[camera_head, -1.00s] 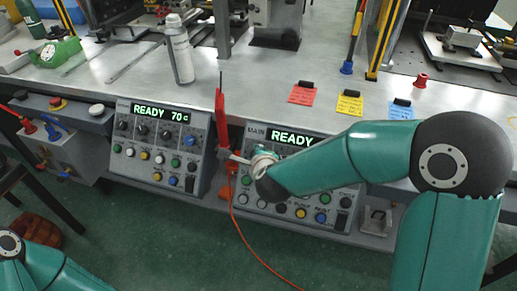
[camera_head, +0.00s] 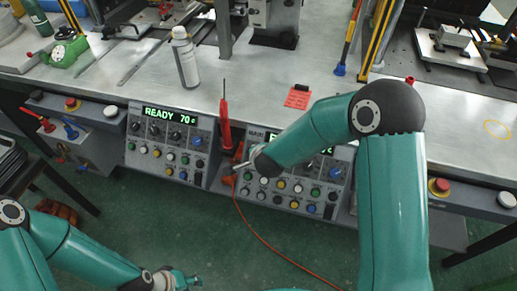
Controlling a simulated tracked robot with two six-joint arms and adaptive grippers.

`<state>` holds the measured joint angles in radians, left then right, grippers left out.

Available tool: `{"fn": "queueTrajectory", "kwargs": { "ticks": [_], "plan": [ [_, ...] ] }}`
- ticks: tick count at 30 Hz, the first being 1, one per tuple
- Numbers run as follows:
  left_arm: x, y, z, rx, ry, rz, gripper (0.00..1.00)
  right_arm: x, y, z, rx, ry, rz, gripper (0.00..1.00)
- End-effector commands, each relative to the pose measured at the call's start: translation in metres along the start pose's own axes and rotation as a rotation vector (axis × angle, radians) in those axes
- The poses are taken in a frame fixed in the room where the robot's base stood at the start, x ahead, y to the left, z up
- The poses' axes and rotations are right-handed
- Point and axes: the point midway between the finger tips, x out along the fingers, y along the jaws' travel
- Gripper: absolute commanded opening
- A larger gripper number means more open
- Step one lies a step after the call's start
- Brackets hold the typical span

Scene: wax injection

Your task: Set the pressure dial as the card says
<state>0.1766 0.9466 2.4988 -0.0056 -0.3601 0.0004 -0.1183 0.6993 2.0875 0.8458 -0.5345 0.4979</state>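A left control panel (camera_head: 168,146) reads READY 70 c and carries black knobs, a blue knob (camera_head: 198,140) and coloured buttons. A second panel (camera_head: 290,190), marked MAIN, is partly covered by my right arm. I cannot tell which knob is the pressure dial. A red card (camera_head: 298,98) with a black clip lies on the table; its writing is too small to read. My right gripper (camera_head: 235,170) is by the gap between the panels, near a red tool; its fingers are too small to judge. My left gripper (camera_head: 191,281) is low at the bottom, away from the panels, fingers unclear.
The red tool (camera_head: 225,128) stands upright between the panels, with an orange cable (camera_head: 252,228) running down to the floor. A spray can (camera_head: 185,58) stands on the table (camera_head: 240,85). A red emergency button (camera_head: 440,185) is at right.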

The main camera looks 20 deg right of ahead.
Motion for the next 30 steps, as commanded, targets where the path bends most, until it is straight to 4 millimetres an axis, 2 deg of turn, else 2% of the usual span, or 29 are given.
{"fn": "queueTrajectory", "kwargs": {
  "ticks": [1, 14, 15, 19, 30],
  "plan": [
    [-0.0027, 0.0010, 0.0001, 0.000, 0.000, 0.000, 0.40, -0.0003, 0.0049, 0.0046, -0.012, -0.012, 0.017, 0.00],
    [-0.0029, 0.0010, 0.0001, 0.000, 0.000, 0.000, 0.40, 0.0013, 0.0071, 0.0054, -0.021, -0.013, 0.023, 0.00],
    [-0.0029, 0.0010, 0.0001, 0.000, 0.000, 0.000, 0.40, 0.0013, 0.0072, 0.0054, -0.021, -0.013, 0.023, 0.35],
    [-0.0029, 0.0011, 0.0001, 0.000, 0.000, 0.000, 0.40, 0.0012, 0.0067, 0.0049, -0.020, -0.012, 0.022, 0.56],
    [-0.0038, 0.0013, 0.0000, 0.000, 0.000, 0.000, 0.40, -0.0023, 0.0024, 0.0022, -0.016, -0.006, 0.013, 0.56]
  ]
}}
